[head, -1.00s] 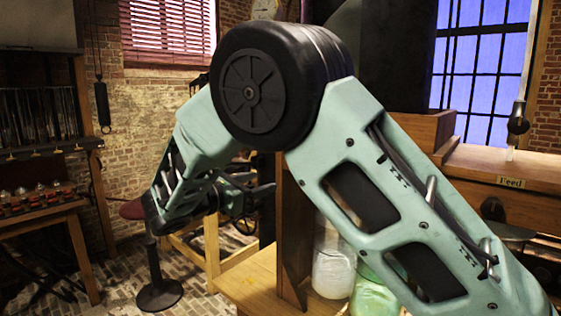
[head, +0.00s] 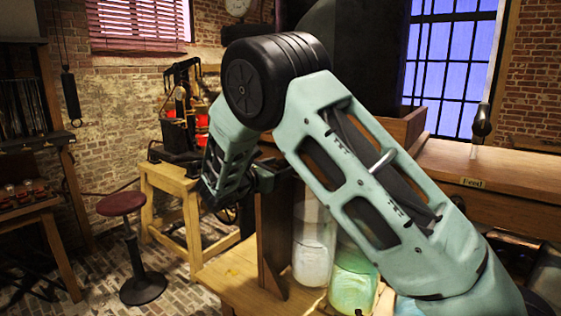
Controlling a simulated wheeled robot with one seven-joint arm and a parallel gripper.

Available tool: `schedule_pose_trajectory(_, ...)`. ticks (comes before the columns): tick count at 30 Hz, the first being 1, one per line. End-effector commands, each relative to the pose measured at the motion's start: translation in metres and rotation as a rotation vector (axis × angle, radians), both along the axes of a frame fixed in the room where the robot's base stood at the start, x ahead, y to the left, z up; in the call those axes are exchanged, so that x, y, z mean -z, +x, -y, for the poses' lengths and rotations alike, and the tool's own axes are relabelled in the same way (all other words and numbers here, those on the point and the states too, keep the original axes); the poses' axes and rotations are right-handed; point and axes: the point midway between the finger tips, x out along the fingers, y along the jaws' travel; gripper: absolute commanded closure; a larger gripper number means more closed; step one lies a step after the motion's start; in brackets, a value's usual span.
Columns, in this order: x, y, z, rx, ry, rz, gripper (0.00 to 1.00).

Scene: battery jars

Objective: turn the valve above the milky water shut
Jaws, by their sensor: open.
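A glass jar of whitish, cloudy water (head: 312,262) stands on the wooden bench in the head view, just right of an upright wooden board. A jar of green liquid (head: 352,278) stands to its right, partly behind my arm. No valve can be made out; the space above the jars is covered by my arm and the board. My gripper (head: 268,178) is at the far end of my bent arm, small and dark, left of and higher in the picture than the cloudy jar. Its jaws are open and nothing shows between them.
The upright board (head: 271,235) stands between my gripper and the jars. A wooden bench (head: 228,278) has bare top at its left end. A red stool (head: 122,204) stands on the brick floor at left. A wooden ledge labelled "Feed" (head: 473,183) runs along the right.

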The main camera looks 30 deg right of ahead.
Motion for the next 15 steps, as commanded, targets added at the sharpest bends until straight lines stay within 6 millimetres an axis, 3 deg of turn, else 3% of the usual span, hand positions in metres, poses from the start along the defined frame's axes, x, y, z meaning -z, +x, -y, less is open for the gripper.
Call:
schedule_pose_trajectory(4,-0.0009,0.0027,0.0102,0.0,0.0,0.001,0.45)
schedule_pose_trajectory(13,0.0002,0.0034,0.0123,0.0,0.0,0.001,0.45)
schedule_pose_trajectory(14,0.0002,0.0034,0.0122,0.0,0.0,0.001,0.47)
schedule_pose_trajectory(15,0.0001,0.0034,0.0122,0.0,0.0,0.001,0.58)
